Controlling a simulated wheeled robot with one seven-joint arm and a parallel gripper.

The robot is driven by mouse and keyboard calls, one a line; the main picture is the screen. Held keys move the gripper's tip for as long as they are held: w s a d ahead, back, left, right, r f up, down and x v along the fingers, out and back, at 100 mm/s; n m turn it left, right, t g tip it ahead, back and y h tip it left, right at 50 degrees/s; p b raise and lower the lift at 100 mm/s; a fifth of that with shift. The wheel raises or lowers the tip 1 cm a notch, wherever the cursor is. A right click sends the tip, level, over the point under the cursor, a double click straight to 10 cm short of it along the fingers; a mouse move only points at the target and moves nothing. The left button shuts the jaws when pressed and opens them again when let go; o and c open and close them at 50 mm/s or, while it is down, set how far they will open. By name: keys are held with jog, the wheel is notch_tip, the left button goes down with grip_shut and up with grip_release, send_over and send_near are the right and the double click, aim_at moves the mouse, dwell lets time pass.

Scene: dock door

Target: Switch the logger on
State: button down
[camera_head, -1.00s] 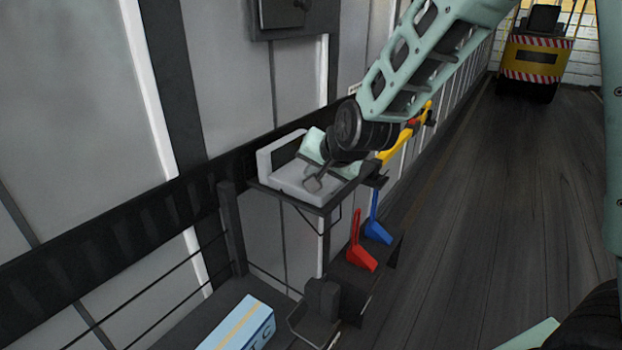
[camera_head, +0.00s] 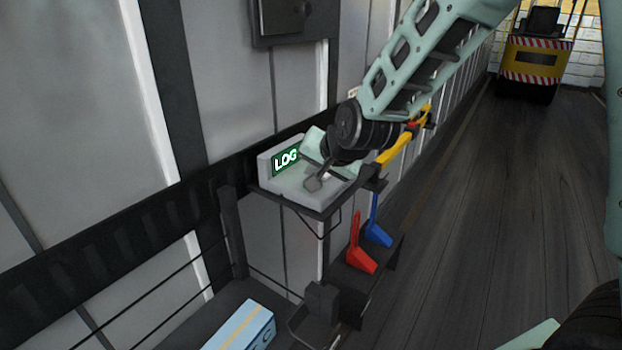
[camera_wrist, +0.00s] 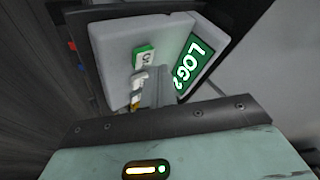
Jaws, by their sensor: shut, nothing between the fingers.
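The logger (camera_head: 297,184) is a pale grey unit with a raised back panel, on a small dark wall shelf. Its green screen (camera_head: 286,159) is lit and shows white letters starting "LOG". In the wrist view the logger (camera_wrist: 112,40) fills the top middle, with its lit screen (camera_wrist: 192,66) on the right. A small switch (camera_wrist: 138,76) stands on its face, with a green marked patch (camera_wrist: 145,57) at one end; part of it is hard to make out. My gripper (camera_head: 314,184) is shut and empty, low over the logger's face. I cannot tell whether it touches the switch.
A yellow tool (camera_head: 396,149) hangs on the wall just right of the shelf. A yellow vehicle (camera_head: 533,62) stands far back; the floor between is clear.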

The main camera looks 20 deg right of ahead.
jog(key=shift+r, duration=0.1)
notch_tip(320, 180, up, 5)
jog(key=p, duration=0.4)
dwell(0.3)
dwell(0.7)
jog(key=s+a+f+n+g+y, duration=0.1)
jog(key=s+a+n+g, duration=0.25)
jog(key=s, duration=0.55)
jog(key=s+a+f+n+g, duration=0.1)
jog(key=s+a+n+g, duration=0.1)
jog(key=s+a+n, duration=0.45)
jog(key=s+d+n+g+h, duration=0.1)
jog(key=s+d+n, duration=0.1)
jog(key=s, duration=0.6)
jog(key=s+d+n+g+h, duration=0.1)
jog(key=s+n+g, duration=0.1)
jog(key=s, duration=0.7)
jog(key=shift+d+f, duration=0.25)
jog(key=shift+d, duration=0.1)
